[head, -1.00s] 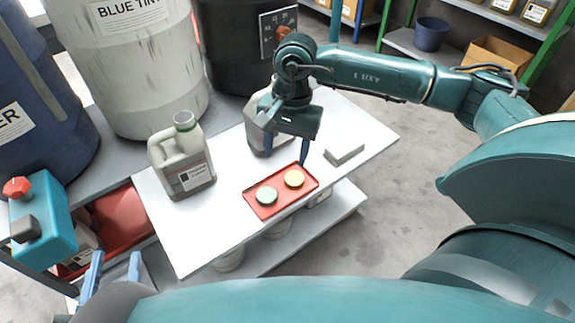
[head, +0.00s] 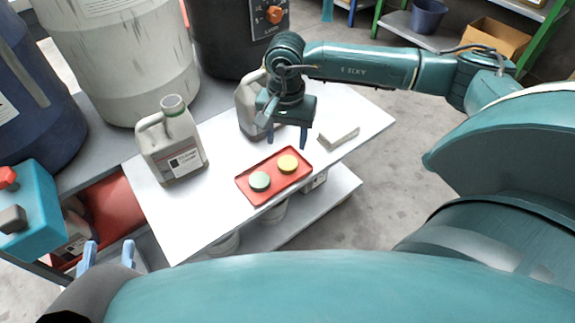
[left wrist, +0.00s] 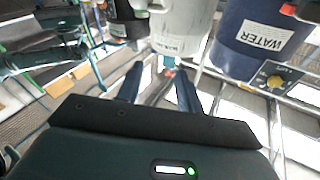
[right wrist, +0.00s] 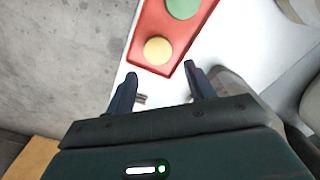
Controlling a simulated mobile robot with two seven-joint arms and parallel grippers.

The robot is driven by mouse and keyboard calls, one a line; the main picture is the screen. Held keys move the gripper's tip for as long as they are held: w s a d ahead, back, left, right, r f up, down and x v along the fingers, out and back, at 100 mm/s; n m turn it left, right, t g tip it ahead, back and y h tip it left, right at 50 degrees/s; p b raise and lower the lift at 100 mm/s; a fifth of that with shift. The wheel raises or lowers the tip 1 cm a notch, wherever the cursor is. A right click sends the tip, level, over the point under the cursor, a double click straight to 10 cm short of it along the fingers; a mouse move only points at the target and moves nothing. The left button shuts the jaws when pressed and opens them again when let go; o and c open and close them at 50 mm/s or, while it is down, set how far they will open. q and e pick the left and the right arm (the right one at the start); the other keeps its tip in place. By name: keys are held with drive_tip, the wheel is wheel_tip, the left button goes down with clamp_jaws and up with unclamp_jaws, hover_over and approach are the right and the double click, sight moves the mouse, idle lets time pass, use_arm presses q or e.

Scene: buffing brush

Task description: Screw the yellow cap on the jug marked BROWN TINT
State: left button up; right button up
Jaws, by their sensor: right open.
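The yellow cap (head: 288,164) lies on a red tray (head: 266,199) on the white table, beside a green cap (head: 260,181). It also shows in the right wrist view (right wrist: 157,50), just beyond my fingertips. My right gripper (head: 286,140) is open and empty, above the table behind the tray. A grey jug (head: 172,142) with a green-ringed neck and no cap stands left of the tray. A second grey jug (head: 246,108) is partly hidden behind my right gripper. I cannot read BROWN TINT on either jug. My left gripper (head: 108,254) is open and empty at lower left.
A pale block (head: 339,134) lies right of the tray. Large drums stand behind the table, including a white one (head: 120,60) and a black one (head: 235,35). A teal box with a red knob (head: 28,215) is at far left. The table's front left is clear.

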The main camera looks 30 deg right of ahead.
drive_tip(key=shift+f, duration=0.9)
use_arm(q)
drive_tip(key=shift+w+r, duration=0.1)
use_arm(e)
drive_tip(key=f, duration=0.1)
drive_tip(key=f+b, duration=0.1)
drive_tip(key=f, duration=0.1)
drive_tip(key=f+b, duration=0.1)
drive_tip(key=f, duration=0.1)
drive_tip(key=shift+s+a, duration=0.15)
drive_tip(key=shift+s, duration=0.25)
drive_tip(key=shift+f, duration=0.2)
use_arm(q)
drive_tip(key=shift+d+r+n+h, duration=0.15)
drive_tip(key=shift+d+n+h, duration=0.15)
use_arm(e)
drive_tip(key=shift+c, duration=0.3)
drive_tip(key=c, duration=0.7)
use_arm(q)
drive_tip(key=shift+f, duration=0.3)
use_arm(e)
drive_tip(key=shift+o, duration=0.2)
